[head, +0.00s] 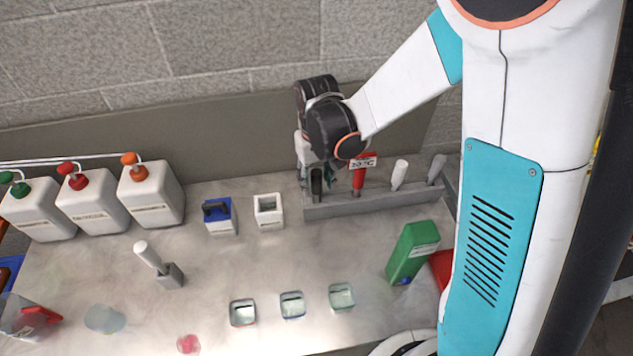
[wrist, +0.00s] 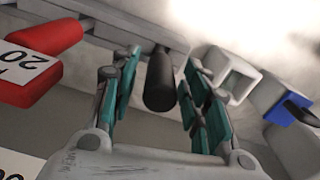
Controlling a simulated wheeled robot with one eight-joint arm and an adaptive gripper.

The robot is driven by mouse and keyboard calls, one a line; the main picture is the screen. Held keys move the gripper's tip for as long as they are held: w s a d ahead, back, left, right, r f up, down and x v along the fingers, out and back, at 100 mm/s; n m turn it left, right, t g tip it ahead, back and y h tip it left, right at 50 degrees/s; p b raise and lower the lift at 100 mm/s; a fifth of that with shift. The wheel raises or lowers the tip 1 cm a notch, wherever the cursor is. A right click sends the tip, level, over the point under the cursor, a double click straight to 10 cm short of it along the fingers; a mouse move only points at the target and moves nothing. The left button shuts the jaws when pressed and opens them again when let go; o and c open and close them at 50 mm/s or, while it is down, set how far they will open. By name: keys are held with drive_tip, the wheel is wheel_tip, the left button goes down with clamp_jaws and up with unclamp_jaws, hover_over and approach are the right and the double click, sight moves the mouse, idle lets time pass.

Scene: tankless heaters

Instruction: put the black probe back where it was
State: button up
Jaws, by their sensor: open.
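The black probe (wrist: 160,82) stands at the end slot of the grey rack (wrist: 125,28) in the wrist view. In the head view the probe (head: 316,181) is at the rack's left end, partly hidden by my gripper. My gripper (wrist: 162,72) is open, its teal fingers on either side of the probe with a visible gap on each side. In the head view the gripper (head: 330,180) is over the left end of the rack (head: 385,205). How deep the probe sits in its slot cannot be told.
A red probe with a label (head: 359,176), a white one (head: 399,173) and a grey one (head: 437,168) stand further right in the rack. A white container (head: 268,211) and a blue-topped one (head: 220,216) stand left. A green box (head: 411,252) stands front right.

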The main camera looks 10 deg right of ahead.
wheel_tip(320, 180, up, 10)
drive_tip(key=shift+f+p, duration=0.1)
drive_tip(key=shift+p, duration=0.95)
drive_tip(key=shift+s+d+r, duration=0.2)
drive_tip(key=shift+r, duration=0.25)
drive_tip(key=s+d+r+m+t, duration=0.1)
drive_tip(key=s+d+r+t, duration=0.2)
drive_tip(key=s+d+r, duration=0.2)
drive_tip(key=s+d+r+t, duration=0.4)
drive_tip(key=s+d+r, duration=0.1)
drive_tip(key=s, duration=0.5)
drive_tip(key=shift+r+m, duration=0.3)
drive_tip(key=shift+m, duration=0.1)
